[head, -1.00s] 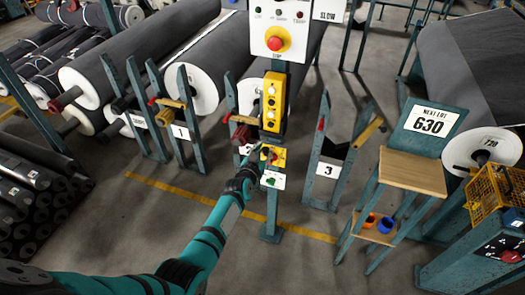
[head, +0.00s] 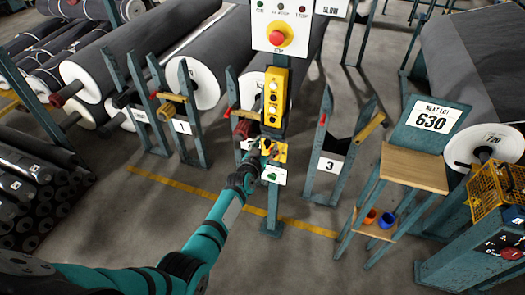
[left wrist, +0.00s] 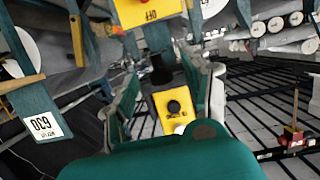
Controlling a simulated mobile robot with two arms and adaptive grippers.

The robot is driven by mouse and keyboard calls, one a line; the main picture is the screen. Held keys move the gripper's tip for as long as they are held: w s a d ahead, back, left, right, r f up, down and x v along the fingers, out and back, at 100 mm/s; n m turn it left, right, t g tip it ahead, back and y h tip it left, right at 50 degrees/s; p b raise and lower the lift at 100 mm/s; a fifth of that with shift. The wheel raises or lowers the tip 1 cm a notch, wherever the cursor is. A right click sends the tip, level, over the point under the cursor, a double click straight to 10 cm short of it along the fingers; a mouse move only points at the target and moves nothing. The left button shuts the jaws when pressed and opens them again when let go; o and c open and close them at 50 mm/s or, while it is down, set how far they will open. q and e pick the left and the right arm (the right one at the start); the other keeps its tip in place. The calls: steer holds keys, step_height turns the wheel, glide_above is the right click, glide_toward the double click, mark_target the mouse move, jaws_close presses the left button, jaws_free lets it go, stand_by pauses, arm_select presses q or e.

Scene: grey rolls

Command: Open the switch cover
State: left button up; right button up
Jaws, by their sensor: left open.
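A small yellow switch box (head: 281,152) is on the teal post, below a yellow button box (head: 274,97). In the left wrist view, a yellow plate with a black knob (left wrist: 174,107) shows between my fingers. I cannot tell which part is the cover, as my gripper hides some of the box in the head view. My left gripper (head: 264,148) is at the box, open, its fingers either side of the plate in the left wrist view (left wrist: 168,90). I cannot tell whether they touch anything. My right gripper is not in view.
A panel with a red stop button (head: 278,38) tops the post. Grey rolls (head: 140,50) on teal stands are behind. A wooden-topped stand (head: 413,168) and a yellow wire cage (head: 497,190) are on the right. The floor (head: 150,235) at lower left is open.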

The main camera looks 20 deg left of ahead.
arm_select(q)
steer(key=v, duration=1.1)
steer(key=shift+s, duration=0.25)
